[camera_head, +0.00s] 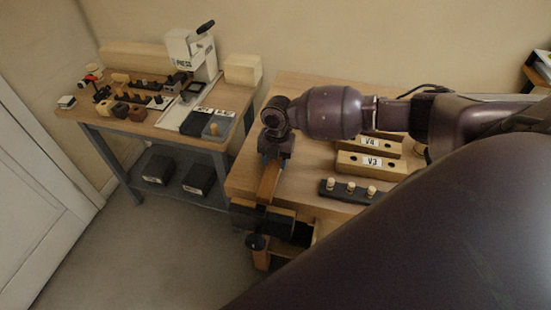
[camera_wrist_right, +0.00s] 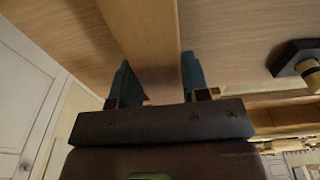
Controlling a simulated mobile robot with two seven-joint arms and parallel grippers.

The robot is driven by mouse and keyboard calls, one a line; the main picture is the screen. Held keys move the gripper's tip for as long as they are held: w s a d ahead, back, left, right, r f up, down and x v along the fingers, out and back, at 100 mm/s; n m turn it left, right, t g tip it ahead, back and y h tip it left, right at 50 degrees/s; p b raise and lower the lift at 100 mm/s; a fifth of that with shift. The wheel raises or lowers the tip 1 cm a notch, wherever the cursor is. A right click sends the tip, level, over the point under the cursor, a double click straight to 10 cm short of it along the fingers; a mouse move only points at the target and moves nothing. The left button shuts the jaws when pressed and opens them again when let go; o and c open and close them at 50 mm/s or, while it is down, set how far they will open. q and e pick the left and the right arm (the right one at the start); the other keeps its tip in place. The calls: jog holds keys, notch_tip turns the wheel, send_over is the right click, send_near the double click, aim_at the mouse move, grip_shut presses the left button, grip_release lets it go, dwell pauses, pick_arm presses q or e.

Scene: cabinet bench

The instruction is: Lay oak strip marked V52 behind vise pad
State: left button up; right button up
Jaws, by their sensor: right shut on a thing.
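My right gripper (camera_head: 272,156) is shut on a long, flat oak strip (camera_head: 269,182) above the front left part of the bench. In the right wrist view, the strip (camera_wrist_right: 147,35) runs between the two blue-green fingers (camera_wrist_right: 157,80). No marking is readable on it, so I cannot confirm V52. The dark vise (camera_head: 262,219) is at the bench's front edge, just below the strip's near end in the picture. I cannot tell whether the strip touches the vise, and its pad is not clearly distinguishable. My left gripper is not in view.
Wooden blocks marked V4 (camera_head: 369,142) and V3 (camera_head: 371,164) lie on the bench (camera_head: 312,158), right of the gripper. A black rack with pale pegs (camera_head: 347,190) is in front of them. A second table (camera_head: 160,122) with a press (camera_head: 190,52) stands left, across a gap.

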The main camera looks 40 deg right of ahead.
jog(key=shift+f, duration=0.4)
dwell(0.5)
jog(key=o, duration=1.1)
jog(key=shift+c, duration=0.2)
jog(key=shift+o, duration=0.4)
jog(key=shift+o, duration=0.8)
